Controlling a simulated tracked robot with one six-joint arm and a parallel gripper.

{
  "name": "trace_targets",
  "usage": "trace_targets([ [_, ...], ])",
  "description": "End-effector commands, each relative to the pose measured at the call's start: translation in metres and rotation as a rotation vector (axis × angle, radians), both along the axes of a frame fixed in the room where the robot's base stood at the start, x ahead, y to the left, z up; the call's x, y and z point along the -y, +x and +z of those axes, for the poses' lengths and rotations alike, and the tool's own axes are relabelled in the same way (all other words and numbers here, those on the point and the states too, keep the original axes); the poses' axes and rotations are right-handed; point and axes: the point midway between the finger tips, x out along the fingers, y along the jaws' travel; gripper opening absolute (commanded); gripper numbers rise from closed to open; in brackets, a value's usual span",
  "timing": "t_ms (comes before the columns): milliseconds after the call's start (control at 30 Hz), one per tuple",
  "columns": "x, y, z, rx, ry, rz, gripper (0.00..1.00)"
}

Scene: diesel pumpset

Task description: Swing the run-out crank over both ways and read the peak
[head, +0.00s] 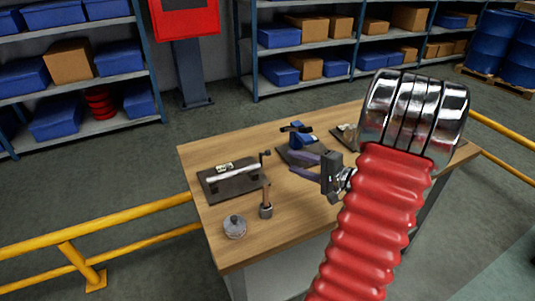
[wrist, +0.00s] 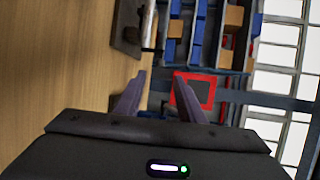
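A dark plate (head: 226,187) lies on the left of the wooden table and carries a silver shaft (head: 233,174) lying level. A small dark upright piece (head: 264,158), perhaps the crank, stands at the shaft's right end; its detail is too small to tell. A dark plate edge (wrist: 127,28) with a metal part beside it shows at the top of the wrist view. My gripper (head: 294,161) points left above the table, right of the shaft and apart from it. Its two fingers (wrist: 159,75) are spread with nothing between them. No dial reading is legible.
A brown-handled tool in a small metal holder (head: 266,210) and a round metal piece (head: 235,227) stand in front. A blue vise-like fixture (head: 298,138) stands behind my gripper. More small parts (head: 347,133) lie further right. Yellow rails (head: 120,216) flank the table.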

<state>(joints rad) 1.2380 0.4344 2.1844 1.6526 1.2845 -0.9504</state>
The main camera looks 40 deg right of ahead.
Motion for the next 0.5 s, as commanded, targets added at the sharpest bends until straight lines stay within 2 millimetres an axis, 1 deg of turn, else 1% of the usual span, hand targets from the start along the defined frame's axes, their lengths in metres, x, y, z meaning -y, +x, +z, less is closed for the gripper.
trace_targets([
  [167, -0.003, 0.021, -0.004, 0.0, 0.001, 0.003, 0.35],
  [500, -0.009, 0.071, -0.015, -0.001, 0.002, 0.003, 0.35],
])
